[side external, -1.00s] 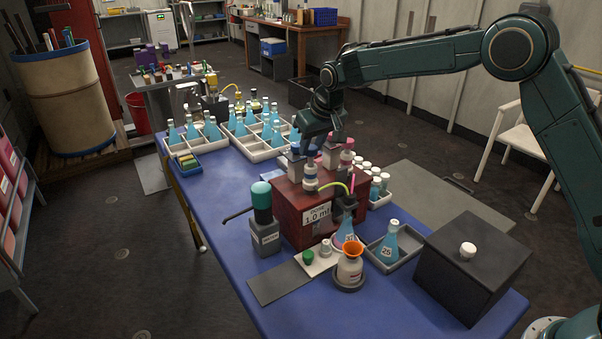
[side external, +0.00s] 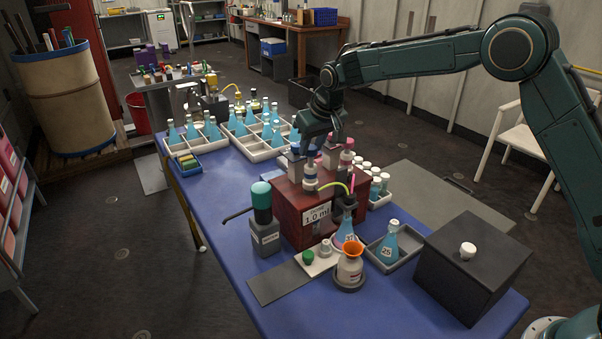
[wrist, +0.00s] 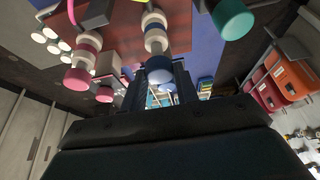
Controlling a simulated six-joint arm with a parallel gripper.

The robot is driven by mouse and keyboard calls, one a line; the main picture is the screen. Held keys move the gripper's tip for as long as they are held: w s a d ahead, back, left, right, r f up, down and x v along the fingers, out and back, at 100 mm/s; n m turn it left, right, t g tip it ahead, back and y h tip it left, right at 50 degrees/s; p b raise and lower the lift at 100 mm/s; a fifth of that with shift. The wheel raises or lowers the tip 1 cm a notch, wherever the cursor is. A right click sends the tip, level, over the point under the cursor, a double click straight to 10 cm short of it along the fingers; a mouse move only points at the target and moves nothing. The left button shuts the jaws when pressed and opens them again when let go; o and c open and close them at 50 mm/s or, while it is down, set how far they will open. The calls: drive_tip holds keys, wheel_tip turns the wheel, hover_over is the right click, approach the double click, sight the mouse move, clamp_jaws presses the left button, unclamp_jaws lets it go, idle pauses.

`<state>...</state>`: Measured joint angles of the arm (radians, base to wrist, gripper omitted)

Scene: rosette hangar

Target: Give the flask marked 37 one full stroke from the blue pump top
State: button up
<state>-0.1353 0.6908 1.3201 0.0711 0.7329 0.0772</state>
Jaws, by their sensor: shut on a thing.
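The flask marked 37 (side external: 346,232) holds blue liquid and stands in front of the red dosing box (side external: 290,212), below its outlet. The orange-funnelled bottle hides part of it. The blue pump top (side external: 311,166) stands upright on the box, over white collars. It also shows in the wrist view (wrist: 158,70), at the fingertips. My gripper (side external: 311,153) is above the box, pointing down, shut on the blue pump top. Its dark fingers also show in the wrist view (wrist: 160,84). The pink pump top (side external: 346,146) is beside it, apart from the gripper.
A bottle with an orange funnel (side external: 350,268) is in front of flask 37. A flask marked 25 (side external: 389,246) sits in a grey tray to the right. A dark box (side external: 472,268) is at the right front. A teal-capped bottle (side external: 263,215) stands left. Racked flasks (side external: 255,130) are behind.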

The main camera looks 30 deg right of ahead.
drive_tip(key=shift+a+f, duration=0.1)
drive_tip(key=shift+f, duration=0.65)
idle(0.3)
drive_tip(key=o, duration=0.8)
drive_tip(key=shift+c, duration=0.2)
drive_tip(key=shift+r, duration=0.1)
drive_tip(key=shift+r, duration=3.45)
